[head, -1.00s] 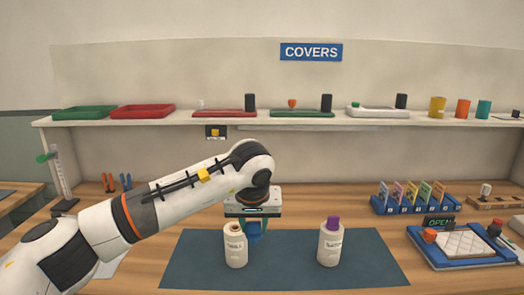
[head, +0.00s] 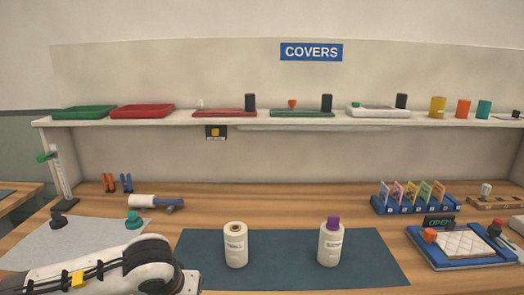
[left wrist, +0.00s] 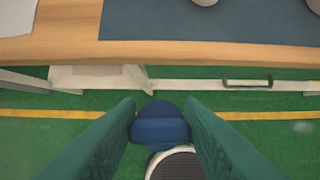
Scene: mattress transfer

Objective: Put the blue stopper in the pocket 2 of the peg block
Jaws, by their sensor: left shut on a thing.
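The blue stopper (left wrist: 160,127) is between the two green fingers of my left gripper (left wrist: 160,130), which is shut on it. In the left wrist view it hangs over the green floor, just off the table's front edge. In the head view my left arm lies across the lower left, and its gripper is out of frame. A wooden block (head: 487,204) at the far right holds a white stopper (head: 486,190). It may be the peg block, but the picture cuts it off and I cannot read its pockets. My right gripper is not in view.
An uncapped white bottle (head: 236,248) and a purple-stoppered bottle (head: 330,246) stand on the dark mat (head: 285,270). A numbered blue rack (head: 415,208) and a blue tray (head: 462,260) stand at the right. A teal-topped item (head: 133,222) stands on the grey sheet (head: 70,240).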

